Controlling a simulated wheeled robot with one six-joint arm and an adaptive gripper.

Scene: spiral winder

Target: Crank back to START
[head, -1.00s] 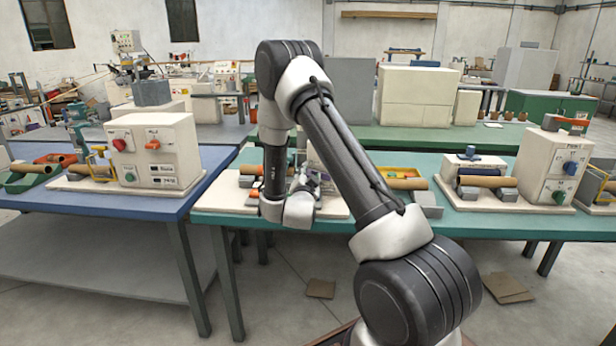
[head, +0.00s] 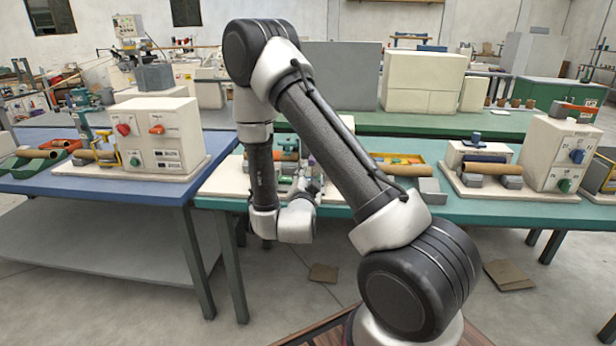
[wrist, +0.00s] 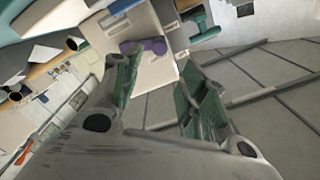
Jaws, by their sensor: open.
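My gripper (wrist: 160,85) is open and empty in the wrist view, its two green-padded fingers spread apart. A purple part (wrist: 146,46), which may be the crank's handle, lies beyond the fingertips on a cream plate (wrist: 158,72), apart from the fingers. In the head view my arm hides much of the station at the left end of the teal table (head: 350,209); its cream base (head: 222,182) shows beside my arm. I cannot make out a START mark or the crank's angle in either view.
A cream control box (head: 152,138) with knobs stands on the blue table (head: 120,195) at left. A yellow tray (head: 408,165) and another cream control box (head: 560,155) are on the teal table at right. Cardboard (head: 323,272) lies on the floor.

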